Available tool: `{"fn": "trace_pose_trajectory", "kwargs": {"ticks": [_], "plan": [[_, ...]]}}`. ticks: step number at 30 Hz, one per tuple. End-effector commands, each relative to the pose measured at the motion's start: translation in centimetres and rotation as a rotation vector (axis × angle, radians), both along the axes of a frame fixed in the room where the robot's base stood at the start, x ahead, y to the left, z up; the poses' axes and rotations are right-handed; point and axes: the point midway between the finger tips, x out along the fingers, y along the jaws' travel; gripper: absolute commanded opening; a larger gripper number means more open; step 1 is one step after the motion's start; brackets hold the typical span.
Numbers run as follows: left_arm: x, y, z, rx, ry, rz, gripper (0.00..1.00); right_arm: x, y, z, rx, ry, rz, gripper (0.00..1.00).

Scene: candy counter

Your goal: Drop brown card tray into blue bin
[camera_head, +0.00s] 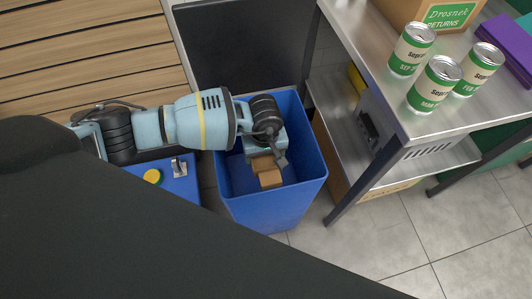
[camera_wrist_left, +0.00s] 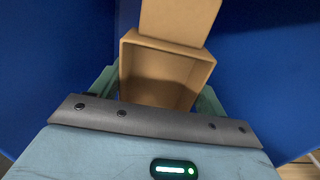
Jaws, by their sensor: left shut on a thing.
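The blue bin (camera_head: 278,208) stands open on the floor between the wooden slats and the steel table. My left gripper (camera_head: 265,156) reaches down over the bin's opening. It is shut on the brown card tray (camera_head: 262,162), whose open hollow faces the camera in the left wrist view (camera_wrist_left: 160,75). The fingers show at both sides of the tray there. A second brown card piece (camera_head: 270,179) shows just beyond the tray, also in the wrist view (camera_wrist_left: 178,20). I cannot tell whether it is separate or touching. Blue walls surround both. My right gripper is not in view.
A steel table (camera_head: 440,110) stands right of the bin, bearing several green-and-white cans (camera_head: 411,50), a returns box (camera_head: 425,12) and a purple item (camera_head: 508,48). A dark panel (camera_head: 245,48) is behind the bin. Grey floor tiles (camera_head: 400,240) are clear in front.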

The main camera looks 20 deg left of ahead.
Motion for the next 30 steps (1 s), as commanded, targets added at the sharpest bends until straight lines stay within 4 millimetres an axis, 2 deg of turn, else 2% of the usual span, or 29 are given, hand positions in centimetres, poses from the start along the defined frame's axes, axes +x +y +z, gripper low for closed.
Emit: {"fn": "trace_pose_trajectory", "kwargs": {"ticks": [6,7,12,22,26,30], "plan": [[0.0,0.0,0.0,0.0,-0.001,0.0,0.52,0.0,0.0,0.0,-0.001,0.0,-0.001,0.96],[0.0,0.0,0.0,0.0,-0.001,0.0,0.77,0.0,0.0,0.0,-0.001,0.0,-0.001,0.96],[0.0,0.0,0.0,0.0,-0.001,0.0,0.99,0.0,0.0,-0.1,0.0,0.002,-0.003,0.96],[0.1,0.0,0.3,0.0,-0.001,0.0,1.0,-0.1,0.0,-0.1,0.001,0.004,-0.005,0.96],[0.1,0.0,1.8,-0.001,-0.005,-0.001,1.0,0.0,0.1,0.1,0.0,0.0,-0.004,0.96],[0.2,0.0,4.1,0.0,-0.005,-0.001,1.0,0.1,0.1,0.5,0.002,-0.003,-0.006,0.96]]}}
